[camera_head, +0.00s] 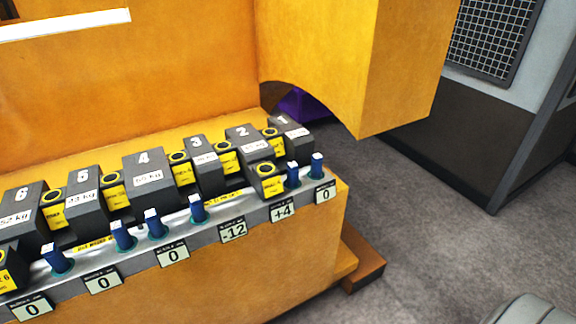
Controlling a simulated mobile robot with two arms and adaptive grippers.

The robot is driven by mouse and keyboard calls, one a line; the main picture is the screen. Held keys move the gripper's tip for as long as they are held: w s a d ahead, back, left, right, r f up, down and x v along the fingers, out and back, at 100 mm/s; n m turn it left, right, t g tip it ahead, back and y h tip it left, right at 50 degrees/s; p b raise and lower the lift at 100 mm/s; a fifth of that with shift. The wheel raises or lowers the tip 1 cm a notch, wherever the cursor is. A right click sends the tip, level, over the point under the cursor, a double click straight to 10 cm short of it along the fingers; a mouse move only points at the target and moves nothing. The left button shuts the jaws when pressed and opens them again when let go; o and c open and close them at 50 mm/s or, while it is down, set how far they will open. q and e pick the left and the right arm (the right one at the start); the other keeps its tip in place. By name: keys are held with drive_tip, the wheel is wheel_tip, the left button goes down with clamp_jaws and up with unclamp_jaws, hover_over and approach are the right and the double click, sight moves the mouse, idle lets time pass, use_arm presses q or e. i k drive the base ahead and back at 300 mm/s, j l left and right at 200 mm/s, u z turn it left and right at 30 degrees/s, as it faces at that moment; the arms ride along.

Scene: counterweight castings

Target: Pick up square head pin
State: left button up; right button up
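Several blue pins with pale square tops stand upright in a row along the grey front rail (205,235) of the yellow machine. The rightmost pin (317,166) stands above a "0" label, with another pin (292,175) close to its left above "+4". Further left are a pin (197,210), a pin (154,225), a pin (122,237) and a leftmost pin (57,262). Their lower ends are hidden in teal collars.
Dark grey numbered castings, such as number 4 (150,175), stand behind the pins with small yellow-faced blocks (267,180) among them. A yellow housing (350,60) overhangs the right end. Grey floor (430,220) is open at right, before a grey cabinet (490,120).

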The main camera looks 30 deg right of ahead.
sight(50, 252)
drive_tip(key=k+j+u, duration=0.1)
drive_tip(key=j+u, duration=0.2)
drive_tip(key=u, duration=0.2)
drive_tip(key=j+u, duration=0.3)
drive_tip(key=u, duration=0.2)
